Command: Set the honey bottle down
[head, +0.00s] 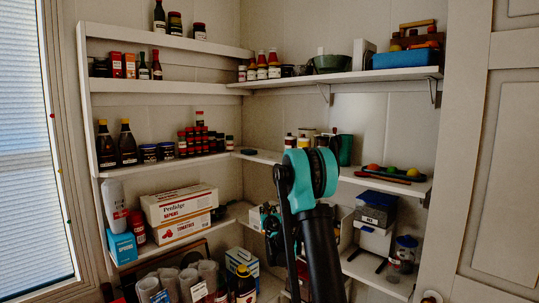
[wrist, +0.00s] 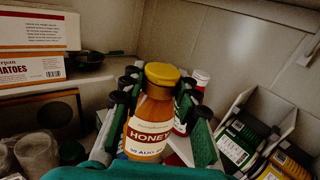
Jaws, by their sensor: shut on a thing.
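The honey bottle (wrist: 150,112) has an amber body, a yellow cap and a white-and-red label reading HONEY. It stands between the two dark-green fingers of my gripper (wrist: 160,92) in the wrist view, with a finger pressed on each side. The bottle's lower end is hidden by my teal gripper body, so I cannot tell whether it touches a surface. In the head view my gripper (head: 271,218) is at the middle-low corner shelf, mostly hidden behind my arm, and I cannot make out the bottle there.
A white-and-red bottle (wrist: 200,80) stands just behind the honey. White bins with dark packets (wrist: 236,148) are at the right. Tomato cartons (wrist: 30,68) and a small dark bowl (wrist: 89,58) are at the left. A shelf with bottles and balls (head: 350,172) runs above my gripper.

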